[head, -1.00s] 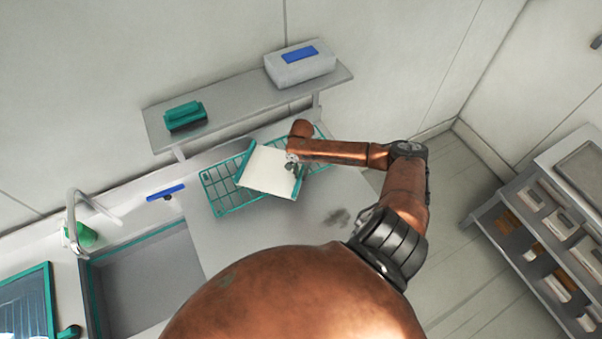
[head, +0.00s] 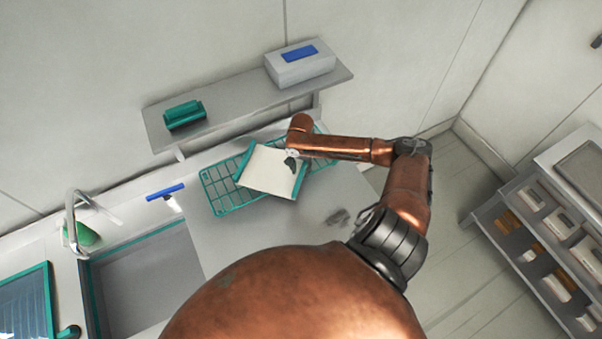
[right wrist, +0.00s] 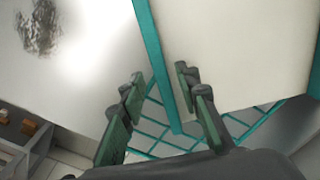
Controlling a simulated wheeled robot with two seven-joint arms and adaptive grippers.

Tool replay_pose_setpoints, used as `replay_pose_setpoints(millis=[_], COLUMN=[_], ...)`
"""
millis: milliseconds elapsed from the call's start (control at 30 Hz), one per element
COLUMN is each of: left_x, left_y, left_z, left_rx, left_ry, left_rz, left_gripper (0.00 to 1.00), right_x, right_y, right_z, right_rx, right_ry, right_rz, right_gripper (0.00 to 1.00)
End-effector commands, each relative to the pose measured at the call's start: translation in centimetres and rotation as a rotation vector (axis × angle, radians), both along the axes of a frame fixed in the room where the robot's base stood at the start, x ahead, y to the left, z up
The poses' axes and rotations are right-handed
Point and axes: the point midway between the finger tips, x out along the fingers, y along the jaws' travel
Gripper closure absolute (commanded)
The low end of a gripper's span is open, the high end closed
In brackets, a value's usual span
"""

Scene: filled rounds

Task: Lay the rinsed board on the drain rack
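The board (head: 266,172) is cream with teal edges. In the head view it lies over the teal wire drain rack (head: 222,200), covering its middle; I cannot tell whether it rests fully flat. My right gripper (head: 291,164) is at the board's right part. In the right wrist view the gripper (right wrist: 160,76) has its fingers spread apart, with a teal edge of the board (right wrist: 235,50) between them and a gap on the left. The rack's wires (right wrist: 152,128) show below the board. My left gripper is not in view.
A sink (head: 145,275) with a tap (head: 72,215) lies left of the rack. A blue-handled tool (head: 165,191) is by its back edge. A wall shelf (head: 235,100) holds a teal item (head: 184,115) and a grey box (head: 300,67).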

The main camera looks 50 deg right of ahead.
Motion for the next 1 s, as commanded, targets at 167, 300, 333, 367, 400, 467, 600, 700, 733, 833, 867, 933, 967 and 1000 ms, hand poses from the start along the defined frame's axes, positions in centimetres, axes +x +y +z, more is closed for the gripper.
replay_pose_setpoints(millis=[167,300,333,367,400,467,600,700,733,833,867,933,967,1000], left_x=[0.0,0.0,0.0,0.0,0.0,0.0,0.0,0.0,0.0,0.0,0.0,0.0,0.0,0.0], left_y=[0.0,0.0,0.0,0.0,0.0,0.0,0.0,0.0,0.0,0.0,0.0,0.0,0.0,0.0], left_z=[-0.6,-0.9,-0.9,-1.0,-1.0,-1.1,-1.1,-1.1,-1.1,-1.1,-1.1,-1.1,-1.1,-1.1], left_rx=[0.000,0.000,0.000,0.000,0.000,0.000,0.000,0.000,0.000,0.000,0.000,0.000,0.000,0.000], left_ry=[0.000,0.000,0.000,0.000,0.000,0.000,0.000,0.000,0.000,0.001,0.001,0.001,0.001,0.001], left_rz=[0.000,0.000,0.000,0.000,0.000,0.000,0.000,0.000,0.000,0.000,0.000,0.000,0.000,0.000], left_gripper=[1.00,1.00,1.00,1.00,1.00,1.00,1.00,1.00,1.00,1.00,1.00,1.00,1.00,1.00], right_x=[0.1,0.0,0.0,0.0,0.0,0.0,0.0,0.0,0.0,0.0,0.0,0.0,0.0,0.0], right_y=[-0.1,-0.1,-0.1,-0.1,-0.1,-0.1,0.0,0.0,0.0,0.0,0.0,0.0,0.0,0.0], right_z=[3.9,6.5,7.0,7.4,7.9,8.5,9.1,9.2,9.2,9.2,9.2,9.2,9.2,9.2], right_rx=[-0.003,-0.003,-0.002,-0.002,0.000,-0.001,-0.001,0.000,0.000,0.000,0.000,0.000,0.000,0.000], right_ry=[-0.004,-0.001,-0.002,-0.002,-0.001,0.000,0.000,0.000,0.000,0.000,0.000,0.000,0.000,0.000], right_rz=[0.002,0.001,0.001,0.001,0.000,0.001,0.001,0.000,0.000,0.000,0.000,0.000,0.000,0.000], right_gripper=[0.70,0.70,0.70,0.70,0.70,0.70,0.70,0.70,0.70,0.70,0.70,0.70,0.70,0.70])
